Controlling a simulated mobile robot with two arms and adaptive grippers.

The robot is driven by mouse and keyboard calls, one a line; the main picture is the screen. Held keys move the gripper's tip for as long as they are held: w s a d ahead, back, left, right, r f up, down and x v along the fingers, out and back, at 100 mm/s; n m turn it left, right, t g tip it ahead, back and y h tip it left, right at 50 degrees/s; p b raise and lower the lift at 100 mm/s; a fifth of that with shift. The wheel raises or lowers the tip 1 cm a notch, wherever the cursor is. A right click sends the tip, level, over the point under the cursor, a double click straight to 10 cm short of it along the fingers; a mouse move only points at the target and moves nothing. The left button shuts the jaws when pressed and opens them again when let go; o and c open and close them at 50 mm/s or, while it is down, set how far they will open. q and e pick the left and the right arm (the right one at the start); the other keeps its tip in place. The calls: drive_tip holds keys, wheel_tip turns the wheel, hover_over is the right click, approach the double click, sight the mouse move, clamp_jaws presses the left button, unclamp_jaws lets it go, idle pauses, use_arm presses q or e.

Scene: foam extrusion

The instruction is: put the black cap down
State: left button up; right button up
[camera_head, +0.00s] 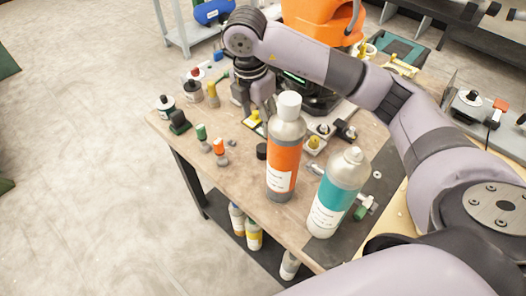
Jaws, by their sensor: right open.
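A small black cap (262,151) sits on the wooden table (232,187), just left of the orange-labelled bottle. My right gripper (262,112) is open over the table, behind the black cap and apart from it. Its fingertips are close to a small yellow piece (254,118) and partly hard to make out behind the bottle's white top. I see nothing held between the fingers. My left gripper is not in view.
An orange-labelled bottle (283,160) and a teal-labelled bottle (335,195) stand upright near the front edge. Small green (202,137) and orange (219,150) nozzles and several other fittings stand at the left. An orange machine (310,28) is behind.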

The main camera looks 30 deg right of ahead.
drive_tip(key=f, duration=0.5)
drive_tip(key=d+f+p, duration=0.1)
drive_tip(key=f, duration=0.2)
drive_tip(key=shift+w, duration=0.15)
drive_tip(key=f+p, duration=0.1)
drive_tip(key=f, duration=0.3)
drive_tip(key=shift+d+f, duration=0.1)
drive_tip(key=shift+d, duration=0.1)
drive_tip(key=shift+f, duration=0.5)
drive_tip(key=c, duration=0.9)
drive_tip(key=shift+r, duration=0.15)
wheel_tip(320, 180, up, 14)
drive_tip(key=b, duration=0.1)
wheel_tip(320, 180, up, 6)
hover_over(263, 147)
drive_tip(key=shift+p, duration=0.35)
